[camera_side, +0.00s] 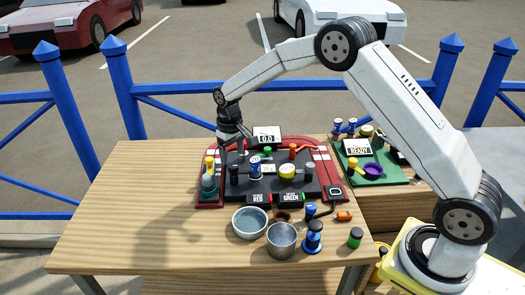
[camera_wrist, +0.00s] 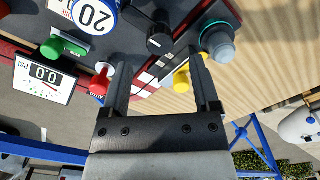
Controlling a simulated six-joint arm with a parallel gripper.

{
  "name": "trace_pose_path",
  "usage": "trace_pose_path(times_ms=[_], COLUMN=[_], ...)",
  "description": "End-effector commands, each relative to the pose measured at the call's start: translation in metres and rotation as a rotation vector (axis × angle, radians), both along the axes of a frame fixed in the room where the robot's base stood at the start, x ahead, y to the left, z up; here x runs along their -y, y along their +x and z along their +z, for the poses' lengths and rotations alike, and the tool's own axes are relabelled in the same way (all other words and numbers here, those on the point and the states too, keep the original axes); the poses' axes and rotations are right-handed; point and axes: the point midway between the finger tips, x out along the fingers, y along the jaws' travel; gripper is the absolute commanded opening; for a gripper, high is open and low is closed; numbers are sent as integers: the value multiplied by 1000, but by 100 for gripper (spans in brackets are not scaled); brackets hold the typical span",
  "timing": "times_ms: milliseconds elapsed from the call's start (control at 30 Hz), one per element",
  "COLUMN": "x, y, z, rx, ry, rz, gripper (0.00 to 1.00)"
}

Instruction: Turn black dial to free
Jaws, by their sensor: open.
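The black dial (camera_wrist: 159,40) stands on the dark panel in the wrist view, with a pale pointer mark on its face. In the side view a black upright knob (camera_side: 234,175), likely the same dial, stands at the panel's left part. My gripper (camera_side: 234,146) hangs over the panel's left rear in the side view. In the wrist view my gripper (camera_wrist: 161,54) is open, with the dial just beyond and between its fingertips. I see no contact between them. The word "free" cannot be read here.
Close around the dial are a grey knob (camera_wrist: 217,42), a yellow part (camera_wrist: 182,79), a red lever (camera_wrist: 102,80), a green lever (camera_wrist: 62,45) and a blue-rimmed "20" dial (camera_wrist: 95,14). Bowls (camera_side: 250,222) stand at the front. The wooden table (camera_side: 130,205) is clear at left.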

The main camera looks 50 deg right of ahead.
Motion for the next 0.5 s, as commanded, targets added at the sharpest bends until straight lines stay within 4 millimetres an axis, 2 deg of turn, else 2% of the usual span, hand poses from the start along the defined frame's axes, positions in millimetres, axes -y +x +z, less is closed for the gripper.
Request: trace_pose_path(times_ms=[233,500], x=[0,0], y=[0,0], z=[-30,-43], rx=[-2,1], ry=[0,0], rz=[0,0], gripper=[79,79])
